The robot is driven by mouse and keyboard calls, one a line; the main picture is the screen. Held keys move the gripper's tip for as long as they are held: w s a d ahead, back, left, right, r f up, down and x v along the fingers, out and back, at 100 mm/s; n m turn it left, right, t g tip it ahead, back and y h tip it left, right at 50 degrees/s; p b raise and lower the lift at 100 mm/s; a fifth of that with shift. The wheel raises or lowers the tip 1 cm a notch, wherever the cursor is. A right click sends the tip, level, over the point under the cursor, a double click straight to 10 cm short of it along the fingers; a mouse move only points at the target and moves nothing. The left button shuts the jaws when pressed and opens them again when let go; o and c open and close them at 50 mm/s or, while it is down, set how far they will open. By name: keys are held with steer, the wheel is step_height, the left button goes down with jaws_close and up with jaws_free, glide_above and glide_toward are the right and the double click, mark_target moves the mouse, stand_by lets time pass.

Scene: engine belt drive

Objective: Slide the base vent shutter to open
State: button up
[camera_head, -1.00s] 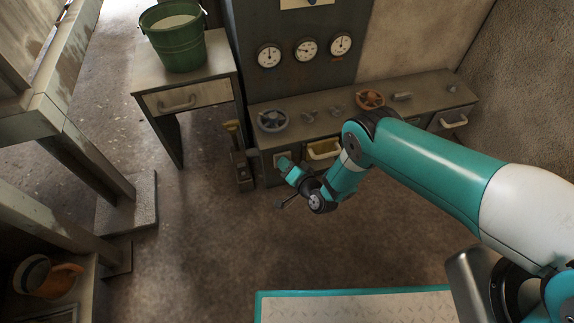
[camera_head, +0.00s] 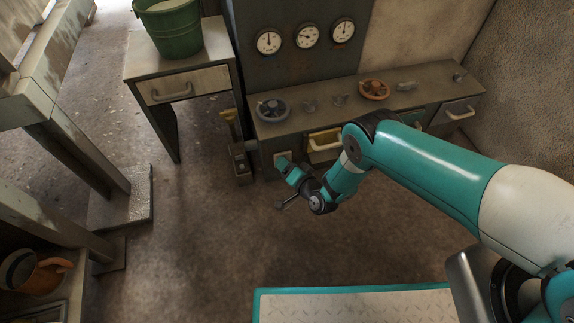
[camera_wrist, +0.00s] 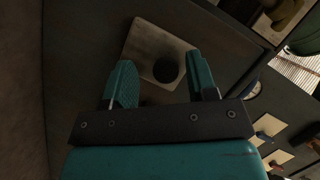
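A pale square plate with a round black knob or hole (camera_wrist: 167,70) sits on a dark panel in the wrist view, seen tilted. It looks like the vent shutter, but I cannot tell how far it stands open. In the head view a pale plate (camera_head: 281,156) shows low on the left front of the long cabinet, partly behind my gripper. My gripper (camera_head: 283,162) points at it. In the wrist view my gripper (camera_wrist: 162,84) is open, its two teal fingers apart on either side of the dark round part. Nothing is held, and I cannot tell whether the fingers touch the plate.
The long cabinet (camera_head: 440,88) carries a grey handwheel (camera_head: 272,110) and an orange handwheel (camera_head: 374,90). A yellow drawer (camera_head: 325,146) is just right of my gripper. A yellow-handled lever (camera_head: 230,125) stands left. A green bucket (camera_head: 172,30) sits on a side table. Floor in front is clear.

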steer(key=shift+r, duration=0.1)
steer(key=p+v, duration=1.5)
steer(key=v, duration=0.2)
steer(key=shift+s, duration=0.2)
stand_by(1.0)
